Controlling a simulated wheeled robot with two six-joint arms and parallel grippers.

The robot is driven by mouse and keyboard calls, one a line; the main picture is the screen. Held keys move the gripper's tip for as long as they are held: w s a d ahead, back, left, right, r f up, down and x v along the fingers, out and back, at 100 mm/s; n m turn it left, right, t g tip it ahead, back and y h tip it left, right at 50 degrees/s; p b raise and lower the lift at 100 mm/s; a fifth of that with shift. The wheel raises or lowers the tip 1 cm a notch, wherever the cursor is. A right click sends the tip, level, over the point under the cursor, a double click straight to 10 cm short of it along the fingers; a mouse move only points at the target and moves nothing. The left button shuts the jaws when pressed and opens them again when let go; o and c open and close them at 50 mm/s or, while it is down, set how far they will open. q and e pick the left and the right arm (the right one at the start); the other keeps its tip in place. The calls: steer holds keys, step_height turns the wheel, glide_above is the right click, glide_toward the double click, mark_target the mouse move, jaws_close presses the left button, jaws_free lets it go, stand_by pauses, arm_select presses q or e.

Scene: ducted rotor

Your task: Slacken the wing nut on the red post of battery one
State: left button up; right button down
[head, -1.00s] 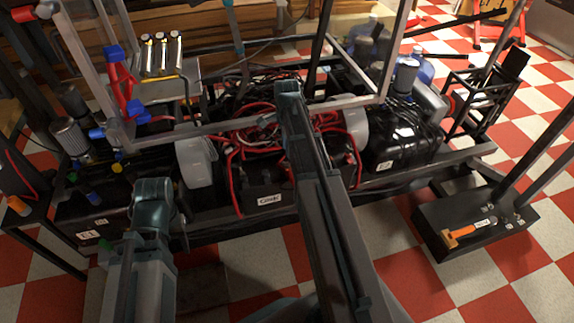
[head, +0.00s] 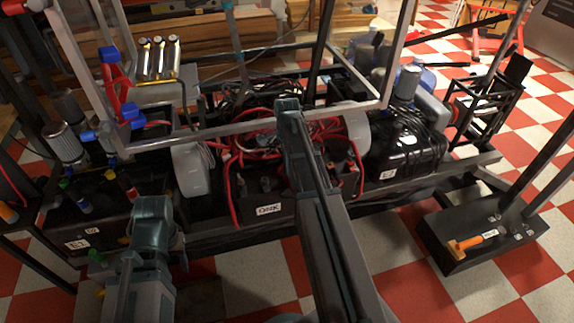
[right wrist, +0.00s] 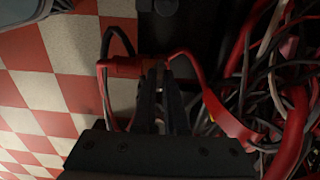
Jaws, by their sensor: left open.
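A black battery-like box with a white label (head: 268,209) stands in the middle of the frame, with red and black cables over its top. I cannot read which battery it is. In the right wrist view, the two dark fingers of my right gripper (right wrist: 160,88) are close together at a red cable end (right wrist: 125,68), with a small pale bit between them. The wing nut and post are not clearly visible, and I cannot tell whether the fingers grip anything. In the head view my right arm hides this spot. My left gripper (head: 152,215) hangs empty at the lower left.
A black box (head: 405,145) wound with cables is on the right. A grey metal bar (head: 270,122) crosses above the cables. Loose cables (right wrist: 275,80) crowd the right of the gripper. Checkered floor (right wrist: 45,75) is clear at left.

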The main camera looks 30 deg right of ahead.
stand_by(0.5)
steer(key=n, duration=0.6)
steer(key=shift+n, duration=0.3)
steer(key=n, duration=1)
steer(key=shift+n, duration=2.2)
steer(key=c, duration=1)
jaws_free()
steer(key=shift+o, duration=0.2)
